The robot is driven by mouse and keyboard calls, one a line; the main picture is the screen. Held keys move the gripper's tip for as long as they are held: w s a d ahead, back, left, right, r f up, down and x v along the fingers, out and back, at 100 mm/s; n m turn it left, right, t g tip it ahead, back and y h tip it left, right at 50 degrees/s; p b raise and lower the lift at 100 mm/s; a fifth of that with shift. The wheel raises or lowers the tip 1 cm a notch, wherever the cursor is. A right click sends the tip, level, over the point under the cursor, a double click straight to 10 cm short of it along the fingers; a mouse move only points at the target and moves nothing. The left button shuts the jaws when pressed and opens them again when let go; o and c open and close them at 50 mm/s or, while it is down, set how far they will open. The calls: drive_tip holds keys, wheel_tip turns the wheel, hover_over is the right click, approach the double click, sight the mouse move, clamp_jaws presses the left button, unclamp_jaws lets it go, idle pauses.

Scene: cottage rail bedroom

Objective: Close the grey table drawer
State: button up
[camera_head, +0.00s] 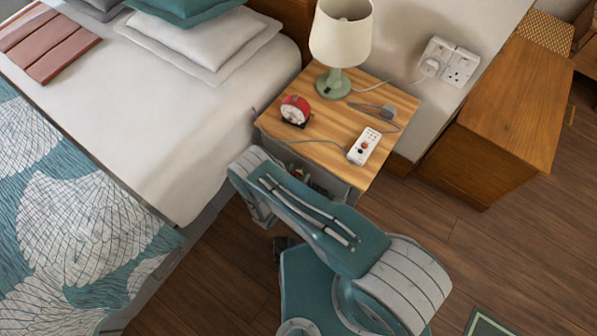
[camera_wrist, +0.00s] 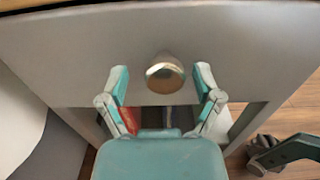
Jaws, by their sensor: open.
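The grey front of the table drawer (camera_wrist: 70,50) fills the upper part of the wrist view. A round brass knob (camera_wrist: 165,74) sits on it near the middle. My gripper (camera_wrist: 161,71) is open, with one teal finger on each side of the knob. I see gaps between the fingers and the knob, and nothing is held. In the head view the bedside table (camera_head: 345,100) has a striped wooden top and a grey body. My arm covers most of its front there, so I cannot tell how far out the drawer stands.
The bed (camera_head: 200,120) stands close on the left. A wooden cabinet (camera_head: 500,105) stands on the right.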

sight(304, 166)
drive_tip(key=shift+d, duration=0.3)
clamp_jaws()
drive_tip(key=shift+x, duration=1.45)
unclamp_jaws()
drive_tip(key=shift+w, duration=0.1)
drive_tip(key=shift+a, duration=0.15)
drive_tip(key=v, duration=1.2)
